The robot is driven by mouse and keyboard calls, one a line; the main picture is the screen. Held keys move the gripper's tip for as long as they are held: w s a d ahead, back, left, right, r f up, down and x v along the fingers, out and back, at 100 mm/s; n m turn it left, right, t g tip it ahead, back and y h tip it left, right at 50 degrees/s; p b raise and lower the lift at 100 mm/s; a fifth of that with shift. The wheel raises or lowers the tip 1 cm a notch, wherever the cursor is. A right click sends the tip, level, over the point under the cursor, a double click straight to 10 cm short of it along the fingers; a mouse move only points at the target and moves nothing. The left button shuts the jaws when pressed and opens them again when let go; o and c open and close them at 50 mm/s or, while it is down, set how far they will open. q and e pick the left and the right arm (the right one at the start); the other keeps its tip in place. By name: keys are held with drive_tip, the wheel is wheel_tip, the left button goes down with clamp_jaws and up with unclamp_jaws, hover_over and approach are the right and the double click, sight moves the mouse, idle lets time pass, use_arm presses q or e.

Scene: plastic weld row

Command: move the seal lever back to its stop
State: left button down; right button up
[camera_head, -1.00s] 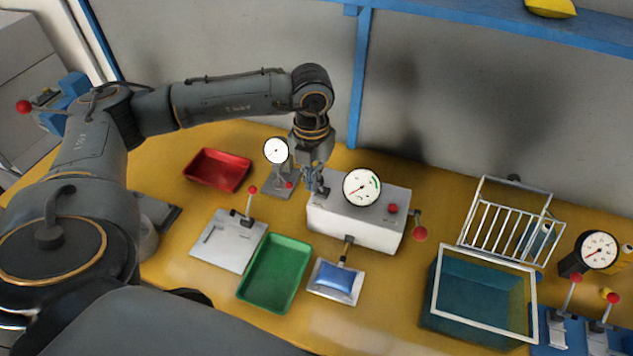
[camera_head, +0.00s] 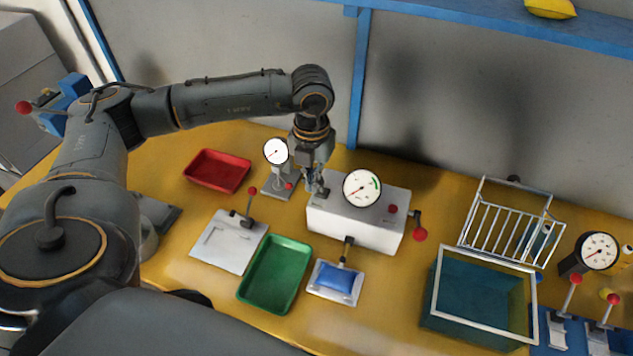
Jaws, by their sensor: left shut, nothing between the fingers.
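A white box with a round gauge (camera_head: 330,222) stands in the middle of the yellow bench. A lever with a red ball knob (camera_head: 420,234) sticks out at its right side; it looks like the seal lever, though no label shows. A blue pouch (camera_head: 335,278) lies on a small plate at the box's front. My left gripper (camera_head: 316,190) points down at the box's back left corner, shut and empty, well away from that red knob. Whether its fingertips touch the box cannot be told. My right gripper is not in view.
A small gauge stand (camera_head: 276,152) is close left of my gripper. A red tray (camera_head: 217,155), a green tray (camera_head: 296,246) and a white plate with a lever (camera_head: 215,243) lie to the left. A teal tank (camera_head: 470,333) and wire rack (camera_head: 480,182) stand right.

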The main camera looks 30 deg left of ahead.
use_arm(q)
wheel_tip(320, 180, down, 4)
drive_tip(key=b, duration=0.3)
drive_tip(key=shift+r+b, duration=0.1)
drive_tip(key=shift+b, duration=0.2)
drive_tip(key=shift+w+r, duration=0.1)
